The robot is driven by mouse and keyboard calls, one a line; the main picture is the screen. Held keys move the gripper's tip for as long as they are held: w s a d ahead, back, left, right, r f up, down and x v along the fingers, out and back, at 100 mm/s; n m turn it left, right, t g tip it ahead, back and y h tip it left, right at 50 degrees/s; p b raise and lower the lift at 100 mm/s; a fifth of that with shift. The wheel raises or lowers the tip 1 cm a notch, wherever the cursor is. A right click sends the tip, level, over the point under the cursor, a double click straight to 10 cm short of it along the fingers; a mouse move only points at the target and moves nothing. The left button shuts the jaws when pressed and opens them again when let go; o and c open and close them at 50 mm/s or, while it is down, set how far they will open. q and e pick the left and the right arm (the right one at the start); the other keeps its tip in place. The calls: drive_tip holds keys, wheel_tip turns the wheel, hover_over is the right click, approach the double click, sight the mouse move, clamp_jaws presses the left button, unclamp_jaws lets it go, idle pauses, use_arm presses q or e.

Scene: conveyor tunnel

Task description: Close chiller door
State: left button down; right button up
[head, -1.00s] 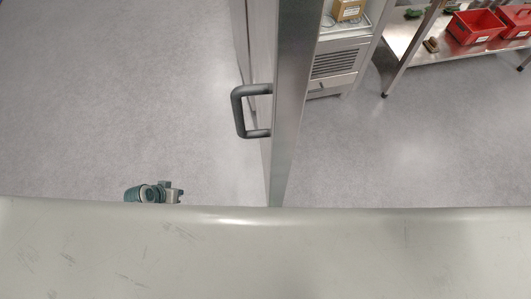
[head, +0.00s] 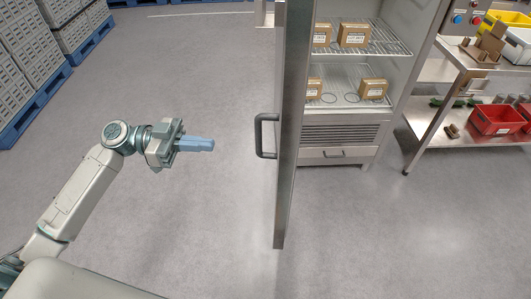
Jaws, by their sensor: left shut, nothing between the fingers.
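The chiller door (head: 291,120) stands wide open, seen nearly edge-on in the middle of the head view. Its dark handle (head: 262,136) is on the left face of the door. The chiller (head: 345,134) is behind and to the right, its shelves open to view. My left gripper (head: 205,144) is shut and empty, its bluish fingers pointing right at the handle. A gap of floor shows between the fingertips and the handle. My right gripper is not in view.
Brown boxes (head: 354,35) sit on the chiller's wire shelves. A steel table (head: 432,112) with red bins (head: 494,119) stands to the right. Grey crates on blue pallets (head: 40,100) are at the far left. The floor around the door is clear.

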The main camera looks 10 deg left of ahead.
sight(258, 147)
use_arm(q)
drive_tip(key=d+p, duration=0.2)
drive_tip(key=d, duration=0.2)
drive_tip(key=w+d+p, duration=0.1)
drive_tip(key=d+p, duration=0.1)
drive_tip(key=d, duration=0.2)
drive_tip(key=w+d+p, duration=0.1)
drive_tip(key=d+p, duration=0.1)
drive_tip(key=d, duration=0.2)
drive_tip(key=shift+d+r, duration=0.1)
drive_tip(key=shift+d, duration=0.1)
drive_tip(key=shift+w+d+f+p, duration=0.1)
drive_tip(key=shift+d+f+p, duration=0.1)
drive_tip(key=shift+d+p, duration=0.3)
